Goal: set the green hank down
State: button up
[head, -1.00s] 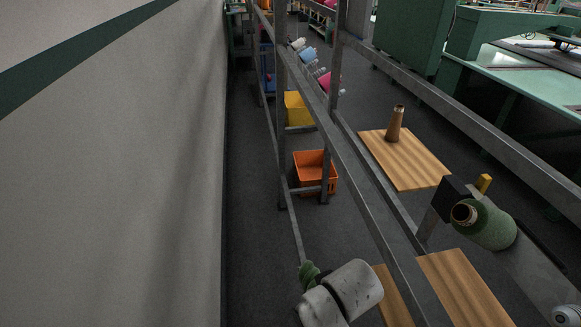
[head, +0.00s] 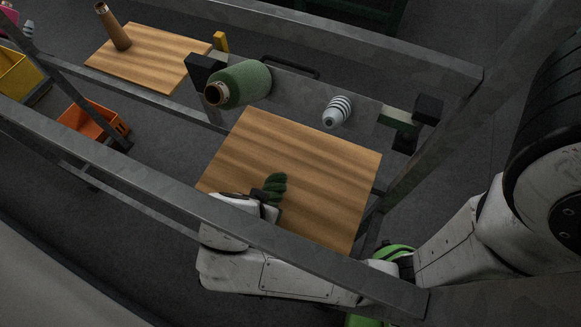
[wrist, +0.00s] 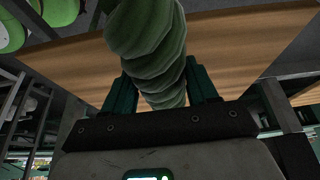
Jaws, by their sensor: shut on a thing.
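The green hank (head: 275,188) is a dark green twisted bundle. My gripper (head: 262,196) is shut on it, over the near left part of a wooden board (head: 310,150). In the wrist view the hank (wrist: 150,45) stands between the two dark green fingers (wrist: 160,92), with the wood grain of the board (wrist: 235,45) behind it. I cannot tell whether the hank touches the board. A grey rail in front hides part of my wrist in the head view.
A green yarn cone (head: 243,84) and a white striped cone (head: 338,112) sit on a grey bar behind the board. A second board (head: 150,60) holds a brown cone (head: 112,27). Grey rails (head: 120,175) run around my arm. An orange bin (head: 90,122) stands left.

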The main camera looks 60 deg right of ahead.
jog(key=shift+s+d, duration=0.15)
jog(key=shift+d, duration=0.15)
jog(key=d+p, duration=0.1)
jog(key=d, duration=0.4)
jog(key=d+p, duration=0.1)
jog(key=d, duration=0.5)
jog(key=d+p, duration=0.1)
jog(key=d, duration=0.5)
jog(key=shift+w+p, duration=0.3)
jog(key=shift+d+f, duration=0.1)
jog(key=shift+d, duration=0.05)
jog(key=shift+f, duration=1.65)
jog(key=o, duration=1.2)
jog(key=shift+f, duration=0.1)
